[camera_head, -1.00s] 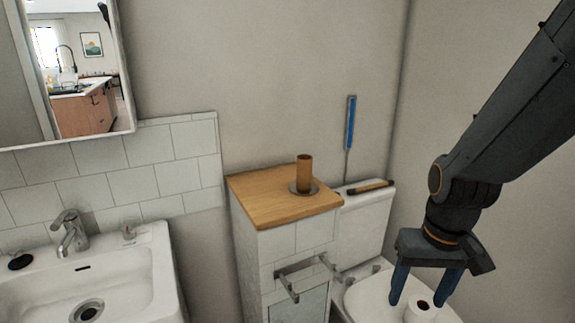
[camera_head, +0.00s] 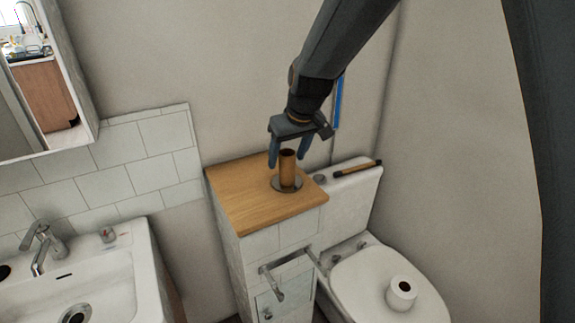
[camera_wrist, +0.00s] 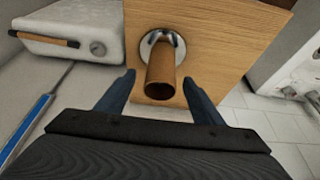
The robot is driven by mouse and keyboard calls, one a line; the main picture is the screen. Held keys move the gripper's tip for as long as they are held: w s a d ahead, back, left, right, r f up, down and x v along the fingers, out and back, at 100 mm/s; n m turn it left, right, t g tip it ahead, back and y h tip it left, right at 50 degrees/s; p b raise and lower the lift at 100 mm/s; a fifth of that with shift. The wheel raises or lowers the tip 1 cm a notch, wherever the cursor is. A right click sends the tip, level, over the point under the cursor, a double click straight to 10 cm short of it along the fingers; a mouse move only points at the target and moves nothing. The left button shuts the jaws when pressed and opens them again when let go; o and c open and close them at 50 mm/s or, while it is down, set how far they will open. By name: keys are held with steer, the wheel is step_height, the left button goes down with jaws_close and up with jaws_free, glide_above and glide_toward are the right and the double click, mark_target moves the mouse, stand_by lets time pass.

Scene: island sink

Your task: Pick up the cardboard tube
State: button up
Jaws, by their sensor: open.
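The brown cardboard tube (camera_head: 287,168) stands upright on a round metal base (camera_head: 277,185) on the wooden cabinet top (camera_head: 235,190). My gripper (camera_head: 288,162) is open, with its blue fingers at the tube's upper part, one on each side in the picture. In the wrist view, the tube (camera_wrist: 161,78) shows its open end between and ahead of the two spread fingertips (camera_wrist: 160,80). No contact between fingers and tube is visible. The far side of the tube is hidden.
A toilet (camera_head: 385,285) stands right of the cabinet, with a paper roll (camera_head: 401,293) on its lid and a dark-ended stick (camera_head: 358,169) on its tank. A sink (camera_head: 100,285) is at left. A metal holder (camera_head: 277,284) juts from the cabinet front. The wall is close behind.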

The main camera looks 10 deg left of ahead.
mark_target(285, 166)
steer(key=shift+p+x, duration=1)
steer(key=shift+x, duration=1.35)
steer(key=shift+d, duration=0.1)
steer(key=c, duration=1.1)
